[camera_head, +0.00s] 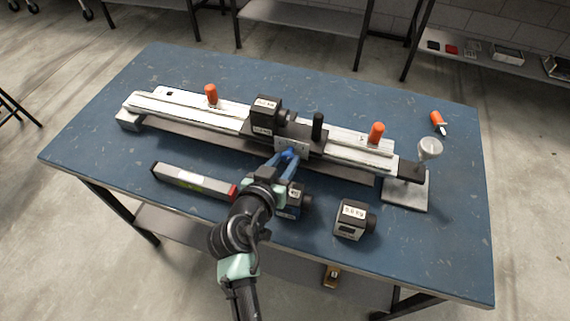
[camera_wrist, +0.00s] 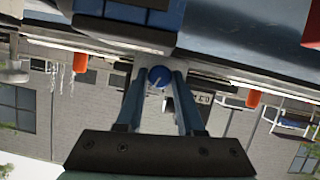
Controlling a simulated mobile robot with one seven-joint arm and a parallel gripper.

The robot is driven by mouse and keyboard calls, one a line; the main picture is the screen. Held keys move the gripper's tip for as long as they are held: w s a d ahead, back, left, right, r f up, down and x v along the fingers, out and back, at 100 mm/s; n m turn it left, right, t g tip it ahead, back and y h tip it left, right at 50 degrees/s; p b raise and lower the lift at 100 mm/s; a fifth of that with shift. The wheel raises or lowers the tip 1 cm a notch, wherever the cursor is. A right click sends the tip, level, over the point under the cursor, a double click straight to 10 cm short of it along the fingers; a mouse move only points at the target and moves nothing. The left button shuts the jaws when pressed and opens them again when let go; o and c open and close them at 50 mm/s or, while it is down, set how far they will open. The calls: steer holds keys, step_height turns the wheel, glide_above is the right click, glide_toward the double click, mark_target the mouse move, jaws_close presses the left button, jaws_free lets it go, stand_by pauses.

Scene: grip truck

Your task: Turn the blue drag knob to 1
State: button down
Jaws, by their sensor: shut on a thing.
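The blue drag knob (camera_wrist: 159,76) is a small round knob with a light mark on its face. It sits on the front of the dark carriage (camera_head: 262,132) in the middle of the white track. My gripper (camera_head: 289,156) reaches it from the front of the table. In the wrist view the two fingers of my gripper (camera_wrist: 160,82) are on either side of the knob, shut on it. In the head view the knob is mostly hidden by the fingers. The number on the knob cannot be read.
The long white track (camera_head: 345,150) lies across the blue table (camera_head: 90,135). The table's right front is mostly clear.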

steer(key=n+h+b, duration=0.1)
steer(key=n+h, duration=0.1)
steer(key=n, duration=0.1)
steer(key=shift+w+a+f+b, duration=0.1)
steer(key=shift+a+f+b, duration=0.1)
steer(key=shift+b, duration=0.2)
steer(key=shift+n+h+b, duration=0.7)
steer(key=shift+n+h, duration=0.2)
steer(key=shift+n, duration=0.4)
steer(key=c, duration=0.5)
jaws_free()
steer(key=shift+r, duration=0.1)
steer(key=shift+c, duration=0.2)
steer(key=v, duration=1.3)
steer(key=shift+w+a, duration=0.1)
steer(key=shift+a, duration=0.05)
